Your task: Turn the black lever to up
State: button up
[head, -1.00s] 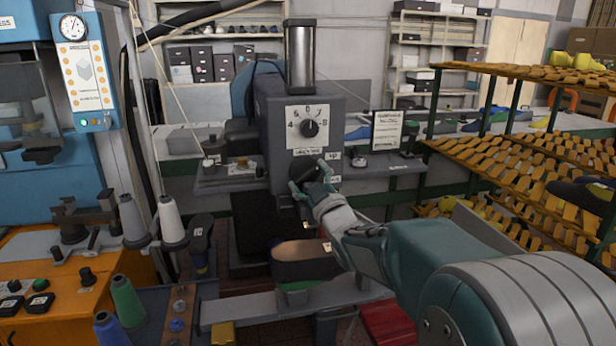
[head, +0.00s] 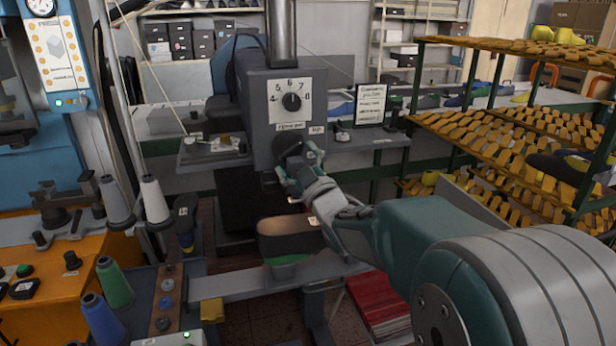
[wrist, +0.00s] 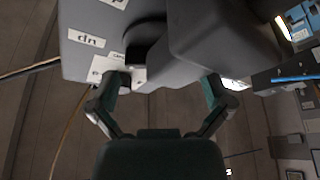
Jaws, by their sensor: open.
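The black lever (head: 287,145) is on the front of a grey machine (head: 252,110), below a numbered dial (head: 291,101). Its handle is largely hidden by my gripper, so I cannot tell its exact angle. A small white label (head: 317,130) is to its right; it also shows upside down in the wrist view (wrist: 86,39), reading "up". My gripper (head: 297,163) is open at the lever, its fingers beside the lower right of its round base. In the wrist view my gripper (wrist: 162,95) has its fingers spread near a round black part (wrist: 146,45); contact is unclear.
A large grey block (wrist: 225,40) fills the upper middle of the wrist view close to the fingers. A shoe form (head: 290,236) is below my gripper. Racks of yellow-brown pieces (head: 500,140) stand right, and thread cones (head: 115,282) at the lower left.

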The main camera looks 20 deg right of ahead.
jog(key=v, duration=0.9)
jog(key=shift+s, duration=0.2)
jog(key=shift+f, duration=0.1)
jog(key=s+a+f+m+g+h, duration=0.1)
jog(key=s+f+m+g, duration=0.2)
jog(key=s+g, duration=0.2)
jog(key=s+f+m+g+h, duration=0.2)
jog(key=s+f+m+g, duration=0.2)
jog(key=s, duration=0.7)
jog(key=s+a+f+m+g+h, duration=0.1)
jog(key=s+f+m+g+h, duration=0.1)
jog(key=s+g, duration=0.4)
jog(key=shift+s+a+f+m, duration=0.3)
jog(key=shift+s+f+m, duration=0.4)
jog(key=shift+s+f, duration=0.3)
